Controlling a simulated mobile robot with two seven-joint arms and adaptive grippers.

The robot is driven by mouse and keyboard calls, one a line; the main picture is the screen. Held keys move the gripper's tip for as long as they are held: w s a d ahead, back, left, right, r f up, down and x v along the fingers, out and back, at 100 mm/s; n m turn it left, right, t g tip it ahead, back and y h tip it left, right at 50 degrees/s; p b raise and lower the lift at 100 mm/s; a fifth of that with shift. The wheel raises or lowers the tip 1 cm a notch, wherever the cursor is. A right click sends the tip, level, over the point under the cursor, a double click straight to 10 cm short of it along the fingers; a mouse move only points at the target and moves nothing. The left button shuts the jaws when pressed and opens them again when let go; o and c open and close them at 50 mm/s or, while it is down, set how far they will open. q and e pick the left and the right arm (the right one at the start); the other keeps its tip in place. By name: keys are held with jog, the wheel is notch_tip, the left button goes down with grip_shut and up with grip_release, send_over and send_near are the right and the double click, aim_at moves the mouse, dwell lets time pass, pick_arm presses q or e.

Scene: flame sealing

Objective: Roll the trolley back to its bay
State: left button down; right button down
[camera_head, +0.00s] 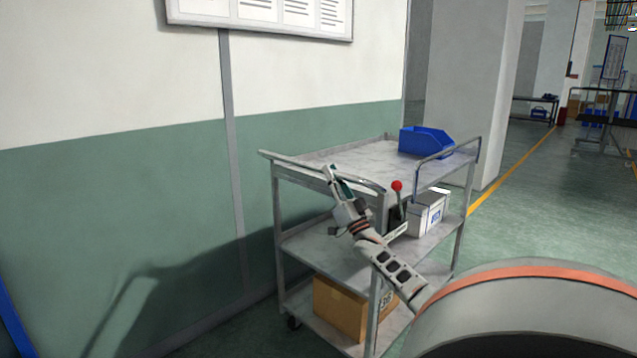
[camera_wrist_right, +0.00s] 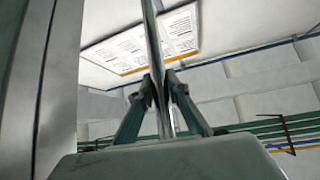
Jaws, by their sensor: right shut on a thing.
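The trolley (camera_head: 330,156) is a grey metal cart with three shelves, standing beside the wall. Its push handle (camera_head: 287,158) runs along the near end of the top shelf. My right gripper (camera_head: 331,172) is at this handle, its arm coming in from the lower right. In the right wrist view its two fingers (camera_wrist_right: 162,88) are closed around the handle bar (camera_wrist_right: 152,38). My left gripper is not in view. No marked bay can be made out.
On the trolley are a blue bin (camera_head: 424,141), a white box (camera_head: 427,212) and a cardboard box (camera_head: 340,307). A red-knobbed lever (camera_head: 397,186) stands by the white box. A pillar (camera_head: 470,90) rises behind. Open floor (camera_head: 545,230) lies right, with a yellow line (camera_head: 515,174).

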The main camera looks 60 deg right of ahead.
jog(key=shift+s+d, duration=0.1)
jog(key=shift+d, duration=0.15)
jog(key=c, duration=1.9)
grip_release()
jog(key=shift+s+d, duration=0.1)
jog(key=shift+d, duration=0.1)
jog(key=shift+a+f, duration=0.2)
jog(key=shift+f, duration=0.1)
jog(key=v, duration=1.1)
jog(key=shift+s, duration=0.3)
